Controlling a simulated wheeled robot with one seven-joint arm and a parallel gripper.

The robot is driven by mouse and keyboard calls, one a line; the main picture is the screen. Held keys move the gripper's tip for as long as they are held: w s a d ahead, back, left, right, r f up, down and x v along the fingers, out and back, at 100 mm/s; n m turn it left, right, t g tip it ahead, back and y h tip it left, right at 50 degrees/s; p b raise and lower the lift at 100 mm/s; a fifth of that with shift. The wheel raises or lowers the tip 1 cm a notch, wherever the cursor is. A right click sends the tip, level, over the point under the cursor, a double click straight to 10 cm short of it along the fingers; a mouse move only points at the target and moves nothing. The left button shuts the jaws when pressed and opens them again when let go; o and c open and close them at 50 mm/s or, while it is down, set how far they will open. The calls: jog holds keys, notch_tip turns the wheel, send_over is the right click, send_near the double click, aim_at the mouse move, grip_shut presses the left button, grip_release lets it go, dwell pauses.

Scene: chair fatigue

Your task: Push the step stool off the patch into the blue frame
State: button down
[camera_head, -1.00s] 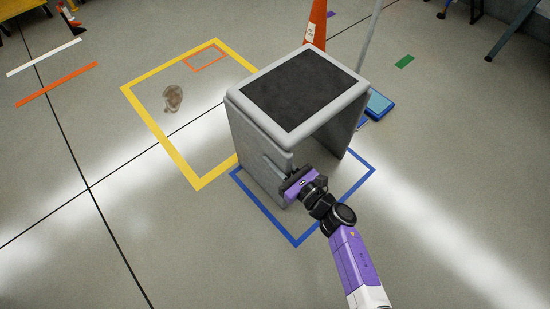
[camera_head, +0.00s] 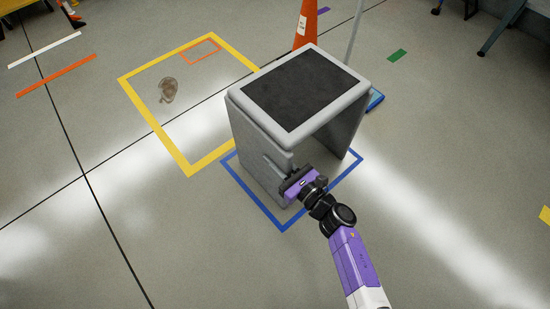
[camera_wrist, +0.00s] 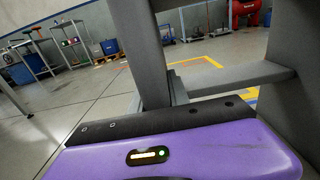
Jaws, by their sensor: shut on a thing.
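The step stool (camera_head: 255,150) is grey with a black tread on top and stands upright. In the wrist view its grey leg and crossbar (camera_wrist: 235,77) are close ahead. My gripper (camera_head: 286,187) is shut on the stool at the near end of its left side panel. The blue frame (camera_head: 253,195) lies on the floor around the near part of the stool's base. Its far side is hidden behind the stool, so I cannot tell whether the far feet are inside. The brownish patch (camera_head: 169,90) lies inside the yellow frame (camera_head: 153,125), apart from the stool.
An orange cone (camera_head: 305,25) and a pole on a blue base (camera_head: 376,99) stand just behind the stool. A small orange outline (camera_head: 201,51) lies in the yellow frame. Table legs (camera_head: 497,35) are at the far right.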

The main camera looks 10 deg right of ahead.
aim_at(290, 175)
jog(key=shift+d, duration=0.1)
jog(key=c, duration=1.2)
grip_release()
jog(key=shift+o, duration=0.2)
jog(key=shift+p+v, duration=1.3)
jog(key=shift+v, duration=2.6)
